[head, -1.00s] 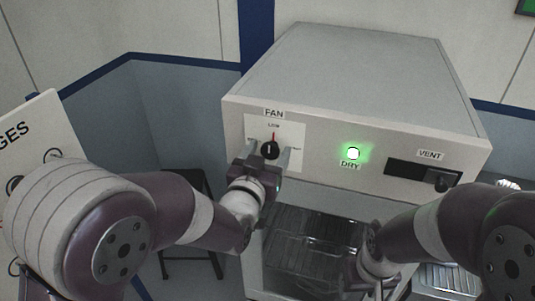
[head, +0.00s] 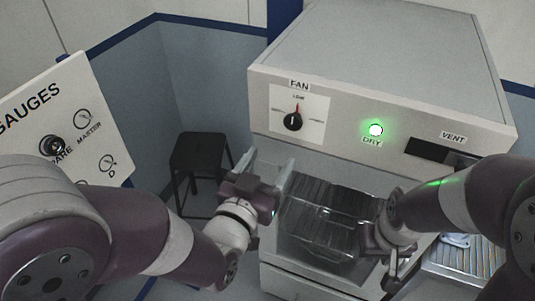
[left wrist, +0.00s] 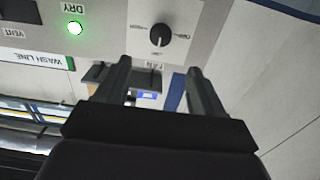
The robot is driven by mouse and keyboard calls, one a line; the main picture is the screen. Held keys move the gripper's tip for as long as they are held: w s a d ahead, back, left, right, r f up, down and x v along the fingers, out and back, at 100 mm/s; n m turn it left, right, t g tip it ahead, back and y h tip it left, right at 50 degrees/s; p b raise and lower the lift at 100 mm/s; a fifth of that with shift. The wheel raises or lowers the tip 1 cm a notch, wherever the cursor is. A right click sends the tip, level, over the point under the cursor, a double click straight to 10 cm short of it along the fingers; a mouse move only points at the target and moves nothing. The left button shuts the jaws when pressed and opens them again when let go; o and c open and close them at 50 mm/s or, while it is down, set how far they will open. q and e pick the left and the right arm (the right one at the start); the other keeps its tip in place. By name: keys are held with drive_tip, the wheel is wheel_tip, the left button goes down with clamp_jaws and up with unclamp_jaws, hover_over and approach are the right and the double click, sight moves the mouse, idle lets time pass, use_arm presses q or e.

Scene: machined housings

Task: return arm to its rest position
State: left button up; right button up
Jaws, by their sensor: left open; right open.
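My left gripper (head: 268,162) is open and empty, below and apart from the black FAN knob (head: 292,121) on the dryer's white front panel. The knob has a red mark above it, by a small label. In the left wrist view the open fingers (left wrist: 159,68) have nothing between them, and the knob (left wrist: 160,34) shows beyond them. My right gripper (head: 388,262) is open, low in front of the cabinet and partly hidden by its own arm.
The cabinet (head: 390,55) has a lit green DRY light (head: 376,130) and a dark VENT slot (head: 428,151). A glassy compartment with racks (head: 325,205) lies below. A GAUGES board (head: 100,115) and a black stool (head: 200,152) stand at the left.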

use_arm(q)
drive_tip(key=shift+s+a, duration=0.1)
drive_tip(key=shift+s, duration=0.1)
drive_tip(key=shift+f, duration=0.1)
drive_tip(key=s+a+f+g+y+b, duration=0.1)
drive_tip(key=s+f+g+b, duration=0.15)
drive_tip(key=f+g, duration=0.45)
drive_tip(key=s+a+f+g+y+b, duration=0.1)
drive_tip(key=s+f+g+y, duration=0.2)
drive_tip(key=f, duration=0.7)
drive_tip(key=s+a+f+n+g+y+b, duration=0.1)
drive_tip(key=s+a+f+n+g+b, duration=0.2)
drive_tip(key=a, duration=0.9)
wheel_tip(320, 180, down, 5)
drive_tip(key=g+b, duration=0.2)
drive_tip(key=b, duration=0.1)
drive_tip(key=shift+g+y, duration=0.3)
drive_tip(key=shift+g, duration=0.1)
drive_tip(key=shift+a, duration=0.1)
